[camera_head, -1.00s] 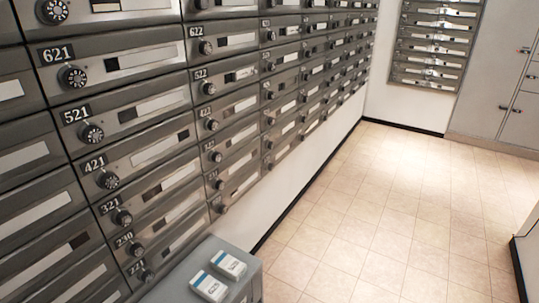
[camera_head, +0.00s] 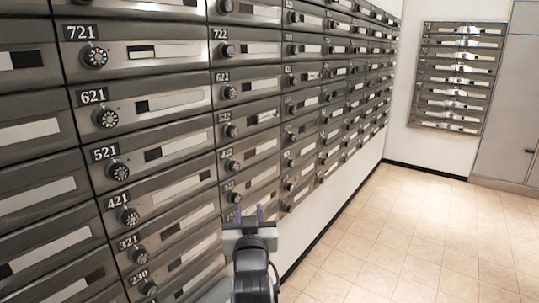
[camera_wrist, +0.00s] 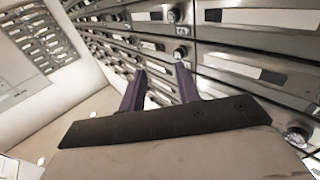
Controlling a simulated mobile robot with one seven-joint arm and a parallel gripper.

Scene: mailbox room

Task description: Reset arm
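My gripper (camera_head: 249,215) is at the lower middle of the head view, raised in front of the wall of mailboxes (camera_head: 183,99). Its two purple fingers stand apart with nothing between them. They also show in the wrist view (camera_wrist: 160,85), spread and empty, pointing towards the mailbox fronts. I cannot tell exactly how far the fingertips are from the boxes.
Mailboxes with round dials and number plates run along the left. A second mailbox panel (camera_head: 457,78) hangs on the far wall beside a grey cabinet (camera_head: 510,110). The tiled floor (camera_head: 420,225) at the right is clear.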

